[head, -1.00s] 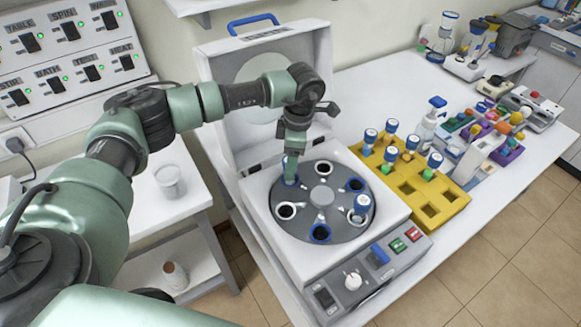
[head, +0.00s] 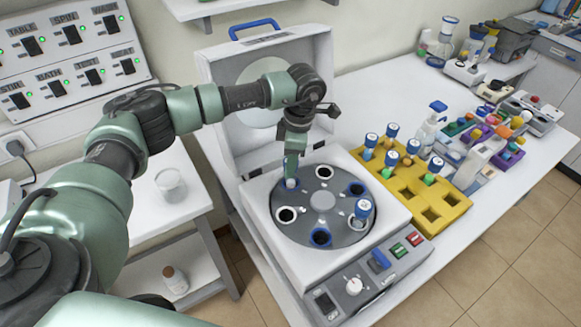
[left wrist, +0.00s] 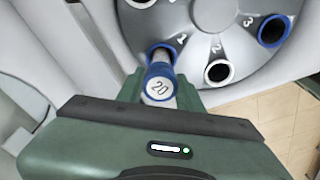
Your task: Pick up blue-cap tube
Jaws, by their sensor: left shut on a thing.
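The white centrifuge (head: 375,208) stands open with its grey rotor (head: 322,222) showing. My left gripper (head: 291,168) is over the rotor's left back slot. It is shut on a blue-cap tube (head: 291,184), whose lower end is at that slot. How deep the tube sits is hard to tell. Another blue-cap tube (head: 363,208) stands in the rotor's right slot. My right gripper is not in view.
The raised centrifuge lid (head: 222,120) stands close behind my left gripper. A yellow rack (head: 453,200) with several blue-cap tubes is to the right. Bottles and small coloured racks stand farther right. A side table with a beaker (head: 171,185) is at the left.

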